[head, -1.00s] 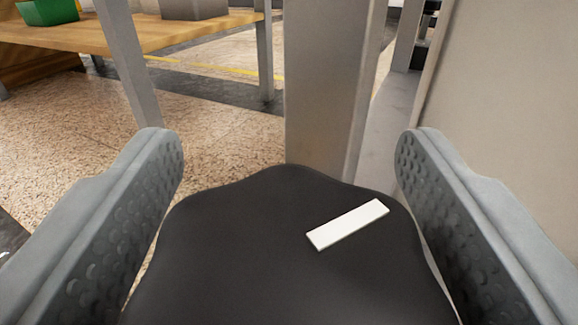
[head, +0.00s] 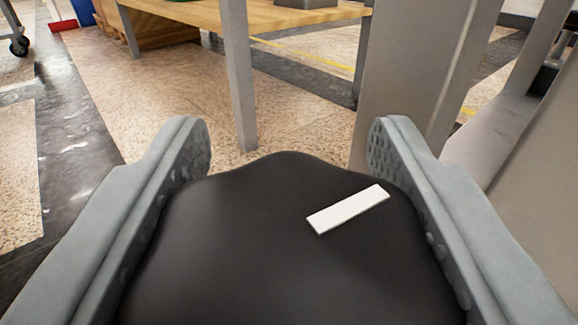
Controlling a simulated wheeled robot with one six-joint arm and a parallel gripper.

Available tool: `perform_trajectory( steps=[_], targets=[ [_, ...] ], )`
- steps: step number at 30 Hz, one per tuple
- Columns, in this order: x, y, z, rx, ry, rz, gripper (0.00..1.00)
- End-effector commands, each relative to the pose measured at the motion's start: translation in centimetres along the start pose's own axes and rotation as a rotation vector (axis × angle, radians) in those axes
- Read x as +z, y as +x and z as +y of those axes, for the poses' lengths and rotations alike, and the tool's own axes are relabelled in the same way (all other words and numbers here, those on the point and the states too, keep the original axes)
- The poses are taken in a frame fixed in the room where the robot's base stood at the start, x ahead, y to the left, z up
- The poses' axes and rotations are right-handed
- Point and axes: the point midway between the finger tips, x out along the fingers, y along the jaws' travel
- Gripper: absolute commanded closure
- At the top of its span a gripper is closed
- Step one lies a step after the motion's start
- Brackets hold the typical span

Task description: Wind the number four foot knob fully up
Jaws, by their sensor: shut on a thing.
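The foot knob (head: 260,250) is a large black knob with a lobed edge, filling the lower middle of the head view. A white bar mark (head: 348,208) lies on its top, slanting up to the right. My gripper (head: 288,150) has one grey, dimpled finger on each side of the knob and is shut on it. The knob's underside and its stem are hidden. No number shows on it.
A grey metal post (head: 405,80) stands just beyond the knob at right, with a beige panel (head: 535,215) at the far right. A wooden-topped bench (head: 285,16) with grey legs stands behind. Speckled floor (head: 130,120) is open at left.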

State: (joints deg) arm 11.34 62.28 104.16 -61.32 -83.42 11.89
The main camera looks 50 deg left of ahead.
Motion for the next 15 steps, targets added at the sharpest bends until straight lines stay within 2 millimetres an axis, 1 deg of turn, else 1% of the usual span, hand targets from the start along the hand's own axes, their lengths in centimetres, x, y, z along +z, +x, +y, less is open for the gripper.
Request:
perform_trajectory(
  steps=[6, 15],
  targets=[
    [-0.04, 0.05, -0.08, -0.076, -0.002, 0.000, 0.74],
    [-0.03, 0.02, -0.15, -0.084, -0.001, -0.001, 0.74]
  ],
)
